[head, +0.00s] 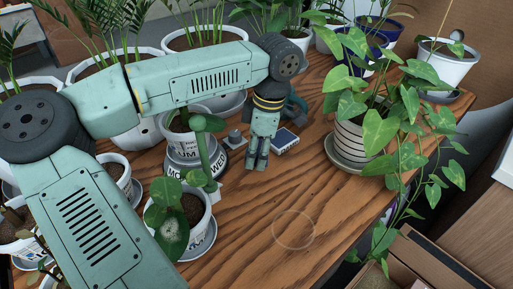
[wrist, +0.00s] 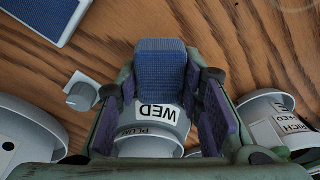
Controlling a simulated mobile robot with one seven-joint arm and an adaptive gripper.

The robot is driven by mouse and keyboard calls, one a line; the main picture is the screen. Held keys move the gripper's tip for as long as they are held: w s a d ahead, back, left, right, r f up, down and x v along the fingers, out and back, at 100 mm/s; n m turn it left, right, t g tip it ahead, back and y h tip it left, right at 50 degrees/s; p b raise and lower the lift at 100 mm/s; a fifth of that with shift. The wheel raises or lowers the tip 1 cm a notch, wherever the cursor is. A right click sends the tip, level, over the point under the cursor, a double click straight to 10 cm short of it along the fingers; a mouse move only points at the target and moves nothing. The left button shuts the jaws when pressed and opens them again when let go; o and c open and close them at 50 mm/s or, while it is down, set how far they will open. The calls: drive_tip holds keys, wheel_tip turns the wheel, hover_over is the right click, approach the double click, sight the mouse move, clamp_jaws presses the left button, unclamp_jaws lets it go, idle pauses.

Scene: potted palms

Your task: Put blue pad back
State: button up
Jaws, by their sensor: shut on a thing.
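My gripper (head: 257,163) hangs over the wooden table, pointing down, to the right of the small labelled pots. In the wrist view its two fingers (wrist: 160,75) are shut on a blue pad (wrist: 162,72), a small block with a textured face and a paler end. The fingers press on its left and right sides. In the head view the pad is mostly hidden between the fingers. Whether it touches the table I cannot tell. A separate flat blue box with white edges (head: 286,140) lies just right of the gripper. It also shows in the wrist view (wrist: 38,14).
A small grey knob (head: 235,139) stands left of the gripper. White pots with labelled stands (head: 184,171) are close on the left. A trailing plant in a striped pot (head: 357,145) stands to the right. The wooden table (head: 285,215) is clear in front.

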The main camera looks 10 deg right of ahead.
drive_tip(key=w, duration=0.3)
drive_tip(key=shift+w+d+f+p, duration=0.15)
drive_tip(key=shift+w+d+p, duration=0.05)
drive_tip(key=shift+w+p, duration=0.15)
drive_tip(key=shift+w+f, duration=0.15)
drive_tip(key=shift+f, duration=0.15)
drive_tip(key=shift+f+p, duration=0.35)
drive_tip(key=shift+f, duration=1.3)
drive_tip(key=o, duration=1.1)
wheel_tip(320, 180, up, 12)
drive_tip(key=d+b, duration=0.1)
drive_tip(key=shift+d, duration=0.4)
drive_tip(key=shift+r, duration=0.1)
